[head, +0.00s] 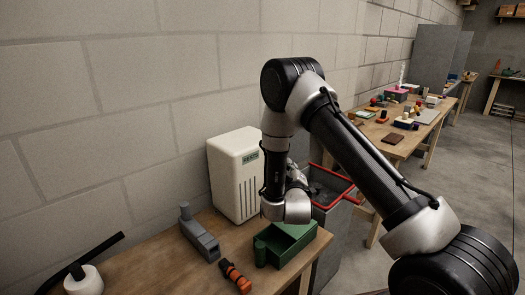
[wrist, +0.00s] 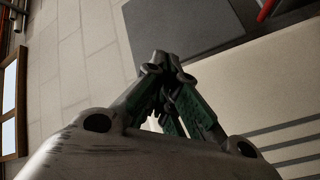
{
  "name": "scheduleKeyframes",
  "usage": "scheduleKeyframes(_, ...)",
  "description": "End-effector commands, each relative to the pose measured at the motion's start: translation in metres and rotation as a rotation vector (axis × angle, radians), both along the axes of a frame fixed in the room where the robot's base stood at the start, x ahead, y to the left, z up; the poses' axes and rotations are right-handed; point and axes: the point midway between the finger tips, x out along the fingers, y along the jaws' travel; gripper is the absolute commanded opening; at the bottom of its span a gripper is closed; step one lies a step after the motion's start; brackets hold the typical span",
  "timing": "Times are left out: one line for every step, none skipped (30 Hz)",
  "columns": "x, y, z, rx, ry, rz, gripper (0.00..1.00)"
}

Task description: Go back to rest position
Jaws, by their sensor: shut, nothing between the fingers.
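My gripper (wrist: 165,62) shows in the wrist view with its dark fingers drawn together at the tips, shut and empty. In the head view it is mostly hidden behind my folded arm. The white heater box (head: 236,175) with a small green display stands on the workbench against the wall, just left of my wrist. Its pale face with dark slots also fills the right of the wrist view (wrist: 270,85). I cannot tell the exact gap between gripper and box.
A green open box (head: 290,243) sits below my wrist on the workbench (head: 160,265). A grey tool (head: 199,235), an orange-black object (head: 235,277) and a white roll (head: 84,281) lie left of it. A red-rimmed grey bin (head: 330,203) stands behind. Floor at right is clear.

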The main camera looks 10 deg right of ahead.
Motion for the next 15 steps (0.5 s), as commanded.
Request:
scheduleKeyframes(0.004, -0.002, 0.009, 0.027, 0.008, 0.002, 0.00)
scheduleKeyframes(0.007, -0.003, 0.015, 0.050, 0.023, 0.005, 0.00)
scheduleKeyframes(0.011, -0.004, 0.024, 0.088, 0.047, 0.011, 0.00)
scheduleKeyframes(0.015, -0.006, 0.033, 0.121, 0.067, 0.016, 0.00)
scheduleKeyframes(0.017, -0.007, 0.042, 0.159, 0.093, 0.022, 0.00)
scheduleKeyframes(0.019, -0.009, 0.055, 0.210, 0.130, 0.032, 0.00)
scheduleKeyframes(0.020, -0.011, 0.065, 0.250, 0.158, 0.039, 0.00)
scheduleKeyframes(0.020, -0.013, 0.075, 0.289, 0.189, 0.047, 0.00)
scheduleKeyframes(0.017, -0.015, 0.088, 0.339, 0.229, 0.056, 0.00)
scheduleKeyframes(0.014, -0.017, 0.098, 0.373, 0.261, 0.063, 0.00)
scheduleKeyframes(0.010, -0.018, 0.108, 0.407, 0.293, 0.069, 0.00)
scheduleKeyframes(0.003, -0.021, 0.120, 0.449, 0.334, 0.077, 0.00)
scheduleKeyframes(-0.004, -0.023, 0.130, 0.480, 0.365, 0.080, 0.00)
scheduleKeyframes(-0.011, -0.025, 0.139, 0.508, 0.396, 0.084, 0.00)
scheduleKeyframes(-0.022, -0.028, 0.151, 0.543, 0.438, 0.087, 0.00)
